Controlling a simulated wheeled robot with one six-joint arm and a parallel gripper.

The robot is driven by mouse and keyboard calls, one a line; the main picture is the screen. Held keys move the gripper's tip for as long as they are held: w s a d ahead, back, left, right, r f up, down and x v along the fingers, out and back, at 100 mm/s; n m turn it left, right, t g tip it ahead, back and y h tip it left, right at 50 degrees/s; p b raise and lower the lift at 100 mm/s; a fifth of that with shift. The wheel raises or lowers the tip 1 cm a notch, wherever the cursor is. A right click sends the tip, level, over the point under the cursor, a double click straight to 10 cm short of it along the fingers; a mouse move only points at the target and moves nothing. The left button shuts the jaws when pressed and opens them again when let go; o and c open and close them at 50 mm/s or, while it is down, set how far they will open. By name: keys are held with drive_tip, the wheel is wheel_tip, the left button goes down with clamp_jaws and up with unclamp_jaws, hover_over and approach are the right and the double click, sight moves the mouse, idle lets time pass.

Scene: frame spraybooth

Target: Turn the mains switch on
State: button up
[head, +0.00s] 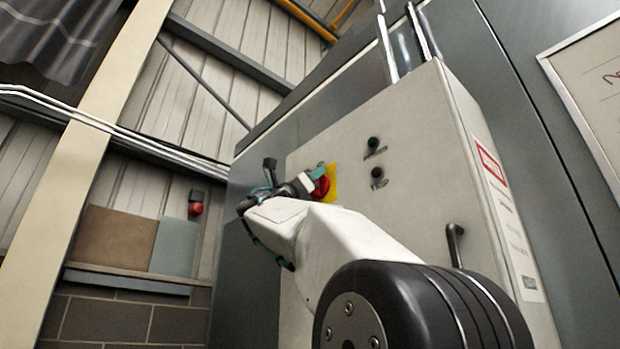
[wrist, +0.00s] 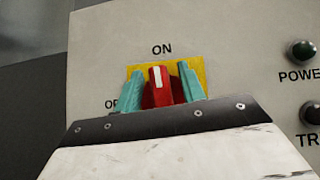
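The mains switch is a red rotary knob (wrist: 161,84) on a yellow plate (wrist: 198,71), set in the grey cabinet front. It also shows in the head view (head: 321,187), partly behind my gripper. Its white pointer mark is nearly upright, towards the label "ON" (wrist: 162,49). A label at the lower left, starting with "O" (wrist: 111,104), is partly hidden by my left finger. My gripper (wrist: 163,85) has its teal fingers on either side of the knob's handle. A gap shows between each finger and the handle, so it is open around it.
Two dark round fittings, "POWER" (wrist: 301,51) and one labelled "TR..." (wrist: 311,114), sit right of the switch. A black handle (head: 454,243) stands out from the cabinet (head: 420,150) lower right. A red button (head: 196,203) is on the wall at left.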

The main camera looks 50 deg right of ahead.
drive_tip(key=shift+c, duration=0.3)
clamp_jaws()
drive_tip(key=shift+m+g, duration=1.2)
drive_tip(key=shift+m, duration=0.2)
drive_tip(key=shift+o, duration=0.3)
unclamp_jaws()
drive_tip(key=shift+f, duration=0.1)
drive_tip(key=v, duration=0.7)
drive_tip(key=shift+a+f, duration=0.2)
drive_tip(key=shift+a, duration=0.15)
drive_tip(key=shift+w, duration=0.1)
